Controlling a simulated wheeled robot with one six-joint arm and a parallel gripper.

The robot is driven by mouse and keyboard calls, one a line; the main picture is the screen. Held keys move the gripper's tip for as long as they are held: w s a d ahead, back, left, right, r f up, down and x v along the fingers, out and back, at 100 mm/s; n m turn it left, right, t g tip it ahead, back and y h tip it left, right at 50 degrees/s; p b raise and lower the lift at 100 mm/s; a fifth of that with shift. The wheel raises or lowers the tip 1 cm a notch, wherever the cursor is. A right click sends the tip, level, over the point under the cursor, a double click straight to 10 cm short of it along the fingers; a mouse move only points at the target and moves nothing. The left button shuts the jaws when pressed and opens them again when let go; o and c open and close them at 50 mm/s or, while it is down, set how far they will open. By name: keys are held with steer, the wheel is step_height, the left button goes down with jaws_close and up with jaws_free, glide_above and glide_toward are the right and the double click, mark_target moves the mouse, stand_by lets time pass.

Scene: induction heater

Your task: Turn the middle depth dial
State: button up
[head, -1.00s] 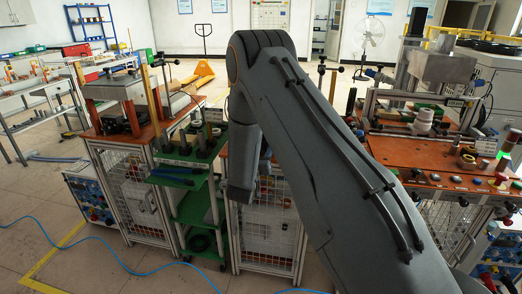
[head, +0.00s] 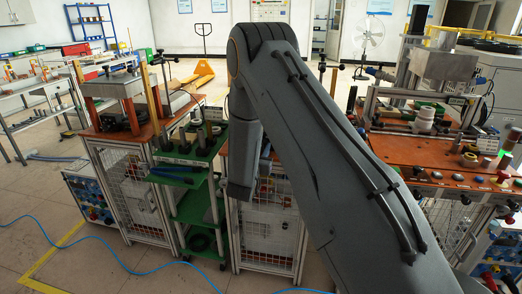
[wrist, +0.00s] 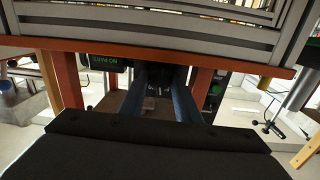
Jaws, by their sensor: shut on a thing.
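My gripper (wrist: 160,88) shows in the wrist view as two blue-grey fingers. They reach from the black gripper body into a dark space between red posts. The fingers are shut on a small dark piece (wrist: 159,77) at their tips, which I take to be the middle depth dial. Its outline and markings are too dark to read. A black display (wrist: 105,63) with green lettering, seen upside down, is just left of the fingertips. In the head view my own arm hides the gripper and the dial.
Red posts (wrist: 70,80) stand close on both sides of the fingers, with an orange-edged grey plate (wrist: 150,35) across the top of the wrist view. In the head view, a green shelf cart (head: 185,182) and an orange-topped bench (head: 440,160) flank my arm.

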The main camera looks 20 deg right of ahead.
steer(key=m+b, duration=0.2)
steer(key=m, duration=0.4)
steer(key=shift+b, duration=0.35)
steer(key=shift+s+d+m, duration=0.1)
steer(key=shift+m, duration=0.2)
steer(key=o, duration=1)
steer(key=shift+o, duration=0.2)
steer(key=b+v, duration=0.1)
steer(key=v, duration=0.6)
steer(key=shift+s, duration=0.35)
